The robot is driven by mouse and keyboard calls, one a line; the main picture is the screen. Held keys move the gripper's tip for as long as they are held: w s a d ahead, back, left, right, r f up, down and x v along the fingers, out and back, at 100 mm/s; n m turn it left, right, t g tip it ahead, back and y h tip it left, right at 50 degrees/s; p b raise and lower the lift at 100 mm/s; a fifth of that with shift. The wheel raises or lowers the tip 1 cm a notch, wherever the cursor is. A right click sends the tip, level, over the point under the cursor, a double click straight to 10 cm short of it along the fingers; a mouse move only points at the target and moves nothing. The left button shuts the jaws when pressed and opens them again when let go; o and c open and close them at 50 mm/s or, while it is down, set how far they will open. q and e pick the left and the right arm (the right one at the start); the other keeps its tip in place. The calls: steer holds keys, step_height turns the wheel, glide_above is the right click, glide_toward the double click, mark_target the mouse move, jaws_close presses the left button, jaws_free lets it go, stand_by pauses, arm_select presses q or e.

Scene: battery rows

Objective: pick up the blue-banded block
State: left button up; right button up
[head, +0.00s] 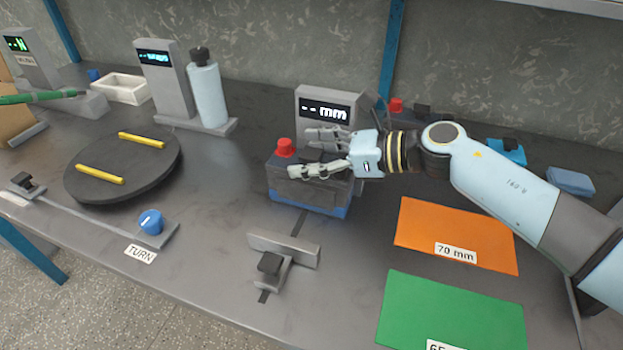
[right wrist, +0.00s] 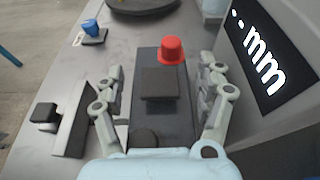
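The blue-banded block (head: 312,195) is a dark grey battery-like box with a blue band along its bottom and a red terminal on top. It stands on the bench in front of the gauge with the "-- mm" display. My right gripper (head: 300,153) is over it, with one finger along the near side and one along the far side. In the right wrist view, the open fingers straddle the block (right wrist: 161,112), with a visible gap on the left; contact on the right is unclear. The gripper partly hides the block's top. My left gripper is not in view.
The gauge (head: 327,97) stands close behind the block. A sliding stop (head: 283,249) is in front of it. A dark turntable (head: 110,172) with two yellow bars is to the left. Orange (head: 455,232) and green (head: 450,308) mats lie at front right. Another red terminal (head: 395,104) shows behind.

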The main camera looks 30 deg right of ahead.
jaws_close()
steer(key=shift+w+r, duration=0.1)
steer(key=shift+r, duration=0.1)
stand_by(0.3)
